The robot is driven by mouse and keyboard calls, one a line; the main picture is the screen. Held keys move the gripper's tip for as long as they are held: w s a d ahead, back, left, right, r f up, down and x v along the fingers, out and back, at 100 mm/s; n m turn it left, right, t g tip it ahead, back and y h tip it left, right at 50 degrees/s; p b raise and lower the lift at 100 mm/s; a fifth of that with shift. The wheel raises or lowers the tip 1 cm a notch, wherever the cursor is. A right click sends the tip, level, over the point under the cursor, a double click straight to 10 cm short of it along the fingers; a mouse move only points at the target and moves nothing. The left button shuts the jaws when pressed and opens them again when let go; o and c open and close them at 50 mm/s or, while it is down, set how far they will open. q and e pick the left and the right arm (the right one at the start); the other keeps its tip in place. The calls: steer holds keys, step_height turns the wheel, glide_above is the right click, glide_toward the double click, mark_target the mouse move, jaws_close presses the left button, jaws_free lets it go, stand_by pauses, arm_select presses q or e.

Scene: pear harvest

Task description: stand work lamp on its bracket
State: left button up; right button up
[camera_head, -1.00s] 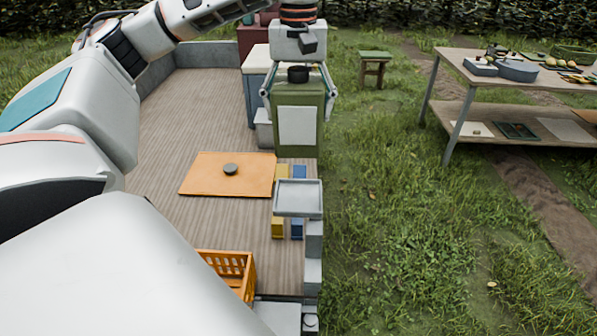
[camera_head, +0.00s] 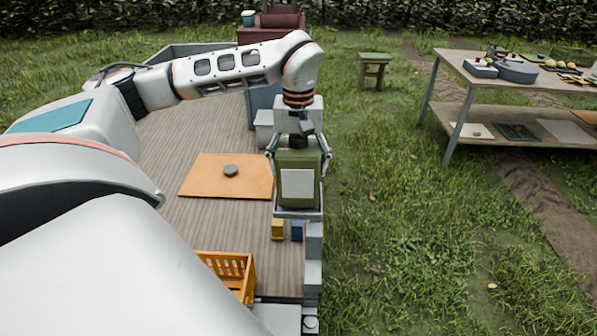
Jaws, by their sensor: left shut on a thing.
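The work lamp (camera_head: 297,186) is a green box-shaped thing with a pale front panel and a dark top knob. My left gripper (camera_head: 298,150) is shut on it from above, with a finger down each side near its top. The lamp looks upright. The bracket (camera_head: 298,214) is a grey tray-like holder at the right edge of the wooden deck. The lamp's bottom shows right at the bracket and covers most of it. I cannot tell whether the lamp rests on it or hangs just above. My right gripper is not in view.
An orange mat (camera_head: 215,176) with a dark round piece lies on the deck. An orange crate (camera_head: 232,272) stands at the near edge. Yellow (camera_head: 278,229) and blue (camera_head: 297,231) blocks sit below the bracket. A table (camera_head: 464,92) stands on the grass to the right.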

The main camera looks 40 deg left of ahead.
arm_select(q)
steer(key=shift+f, duration=0.8)
steer(key=o, duration=2.1)
steer(key=shift+f, duration=0.2)
steer(key=shift+r, duration=0.1)
step_height(320, 180, up, 12)
